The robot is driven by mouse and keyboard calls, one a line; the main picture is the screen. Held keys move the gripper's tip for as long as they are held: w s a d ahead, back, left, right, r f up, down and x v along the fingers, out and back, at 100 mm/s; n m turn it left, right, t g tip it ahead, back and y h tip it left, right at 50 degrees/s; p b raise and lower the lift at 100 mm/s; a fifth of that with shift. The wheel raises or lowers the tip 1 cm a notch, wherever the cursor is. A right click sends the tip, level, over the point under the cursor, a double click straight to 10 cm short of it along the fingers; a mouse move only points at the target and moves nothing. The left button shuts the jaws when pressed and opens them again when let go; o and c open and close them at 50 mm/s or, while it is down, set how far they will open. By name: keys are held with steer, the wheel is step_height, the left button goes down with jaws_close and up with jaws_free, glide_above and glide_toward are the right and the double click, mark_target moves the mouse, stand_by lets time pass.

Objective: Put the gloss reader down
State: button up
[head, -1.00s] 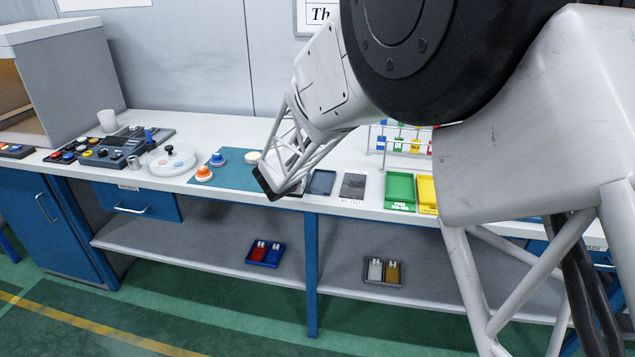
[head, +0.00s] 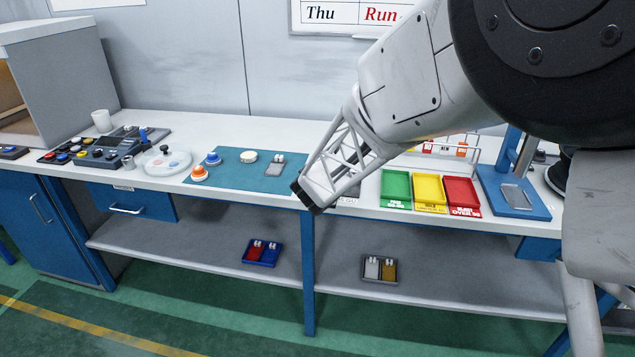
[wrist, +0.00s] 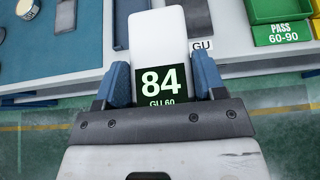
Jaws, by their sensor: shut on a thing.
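My gripper (wrist: 163,82) is shut on the gloss reader (wrist: 160,35), a white block with a dark display reading 84 and GU 60. The blue fingers clasp its two sides in the wrist view. In the head view my gripper (head: 308,196) is over the front edge of the bench, at the right end of the teal mat (head: 235,176). There the reader is hidden behind the gripper. A small GU label (wrist: 201,45) lies on the bench just right of the reader. I cannot tell whether the reader touches the bench.
Green (head: 396,187), yellow (head: 429,190) and red (head: 462,194) trays stand right of the gripper, then a blue stand (head: 520,200).

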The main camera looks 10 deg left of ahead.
steer(key=shift+w+a+f, duration=0.2)
steer(key=shift+w+a, duration=0.75)
steer(key=shift+w, duration=1.4)
steer(key=shift+w+a+f, duration=0.25)
steer(key=shift+w+a, duration=0.75)
steer(key=shift+w, duration=1.3)
steer(key=shift+w+a+f, duration=0.2)
steer(key=shift+w+a, duration=0.75)
steer(key=shift+w, duration=1.4)
steer(key=shift+w+a+f, duration=0.1)
steer(key=shift+w+a, duration=0.05)
steer(key=shift+w, duration=0.25)
steer(key=shift+f, duration=1.7)
steer(key=shift+f, duration=0.1)
steer(key=o, duration=1.2)
steer(key=shift+f, duration=0.1)
steer(key=shift+r, duration=0.2)
